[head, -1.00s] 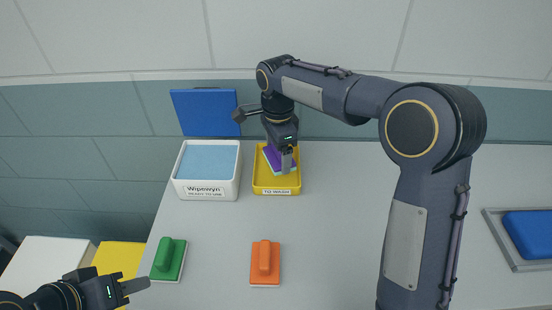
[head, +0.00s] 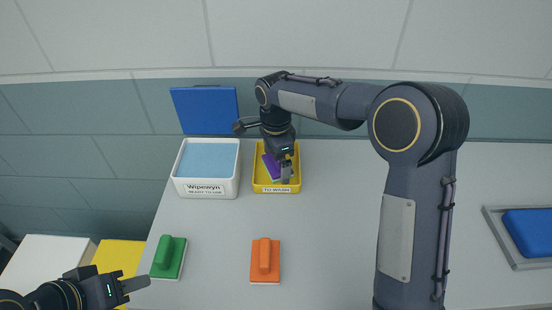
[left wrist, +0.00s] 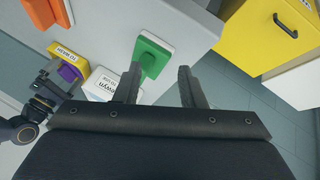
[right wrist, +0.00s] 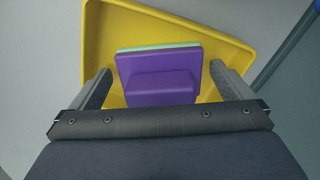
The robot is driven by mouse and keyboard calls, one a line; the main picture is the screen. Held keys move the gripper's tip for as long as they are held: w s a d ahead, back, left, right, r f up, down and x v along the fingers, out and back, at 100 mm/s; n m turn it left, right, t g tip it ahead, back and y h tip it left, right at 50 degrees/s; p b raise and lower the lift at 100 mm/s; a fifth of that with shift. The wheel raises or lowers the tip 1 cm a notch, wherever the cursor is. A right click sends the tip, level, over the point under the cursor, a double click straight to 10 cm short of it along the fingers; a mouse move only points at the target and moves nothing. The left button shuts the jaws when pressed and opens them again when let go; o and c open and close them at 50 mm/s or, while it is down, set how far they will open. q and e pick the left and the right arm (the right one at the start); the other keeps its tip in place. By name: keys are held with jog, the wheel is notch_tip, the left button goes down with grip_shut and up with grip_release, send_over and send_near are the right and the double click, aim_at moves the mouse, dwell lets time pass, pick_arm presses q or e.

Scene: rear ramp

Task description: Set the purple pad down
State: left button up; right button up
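The purple pad (head: 270,166) lies in the yellow tray labelled "TO WASH" (head: 277,190). In the right wrist view the purple pad (right wrist: 160,82) shows its block handle and a pale green underside edge, inside the yellow tray (right wrist: 220,45). My right gripper (head: 280,172) is over the tray; its fingers (right wrist: 163,88) stand apart on either side of the handle, with gaps showing. Whether the pad lies fully flat is hard to tell. My left gripper (head: 138,284) is open and empty at the lower left, near the green pad (head: 169,258).
A white box of blue wipes (head: 207,160) with a raised blue lid (head: 205,110) stands left of the tray. An orange pad (head: 265,260) lies at the front. A blue pad (head: 530,232) sits in a grey tray at right. The centre worktop is clear.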

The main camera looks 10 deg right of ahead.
notch_tip(320, 180, up, 11)
jog(key=shift+r+p, duration=0.1)
jog(key=shift+p, duration=0.35)
jog(key=shift+d+r, duration=0.1)
jog(key=shift+r, duration=0.55)
jog(key=s+d+r+n+t+y, duration=0.25)
jog(key=s+d+n, duration=0.35)
jog(key=s+d, duration=0.55)
jog(key=s+f+n+t, duration=0.1)
jog(key=s+f+n, duration=0.1)
jog(key=s, duration=0.4)
jog(key=s+a+f+n+t+y, duration=0.1)
jog(key=s+f+n, duration=0.2)
jog(key=s, duration=0.3)
jog(key=s+f+n+t, duration=0.1)
jog(key=s+f+n, duration=0.2)
jog(key=s, duration=0.3)
jog(key=shift+a+f, duration=0.25)
jog(key=shift+f, duration=0.25)
